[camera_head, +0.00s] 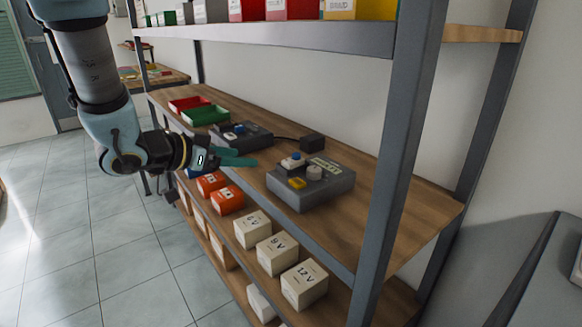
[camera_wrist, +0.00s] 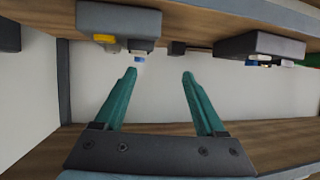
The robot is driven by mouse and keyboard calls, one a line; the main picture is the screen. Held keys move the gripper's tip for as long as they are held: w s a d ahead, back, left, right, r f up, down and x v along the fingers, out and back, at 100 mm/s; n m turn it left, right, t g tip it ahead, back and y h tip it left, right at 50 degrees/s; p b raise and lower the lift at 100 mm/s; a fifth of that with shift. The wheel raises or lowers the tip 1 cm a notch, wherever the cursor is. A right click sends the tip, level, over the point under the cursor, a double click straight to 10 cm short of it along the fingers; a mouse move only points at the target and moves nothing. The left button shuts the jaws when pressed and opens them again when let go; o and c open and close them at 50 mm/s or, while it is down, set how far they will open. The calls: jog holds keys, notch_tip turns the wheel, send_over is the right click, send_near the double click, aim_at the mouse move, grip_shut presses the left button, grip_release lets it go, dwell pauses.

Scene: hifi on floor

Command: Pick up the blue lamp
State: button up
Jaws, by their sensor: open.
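Two dark grey boxes with small coloured parts on top stand on the middle shelf. The nearer box (camera_head: 325,187) carries a small blue and white piece (camera_head: 291,161), which looks like the blue lamp, beside a yellow part and a round pale knob. In the wrist view, where the scene is upside down, the blue piece (camera_wrist: 139,59) is just beyond and left of the space between my fingers. The farther box (camera_head: 250,140) also has a blue part (camera_head: 240,127). My gripper (camera_head: 246,157) is open and empty, left of the nearer box, with teal fingers (camera_wrist: 159,73).
Red (camera_head: 189,104) and green (camera_head: 206,115) trays stand farther along the shelf. A black block (camera_head: 312,141) lies behind the boxes. A grey upright post (camera_head: 402,150) rises at the right front. An upper shelf (camera_head: 270,38) hangs above; orange and white boxes sit below.

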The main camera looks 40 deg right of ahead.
aim_at(291, 161)
jog(key=shift+m+g, duration=0.3)
jog(key=shift+g, duration=0.3)
jog(key=s+d+f+p, duration=0.1)
jog(key=d, duration=0.2)
jog(key=s+d+f+p, duration=0.1)
jog(key=d, duration=0.3)
jog(key=s+d+f+p, duration=0.1)
jog(key=d, duration=0.2)
jog(key=shift+d, duration=0.2)
jog(key=shift+d+f, duration=0.25)
jog(key=shift+d, duration=0.2)
jog(key=shift+c, duration=0.3)
grip_shut()
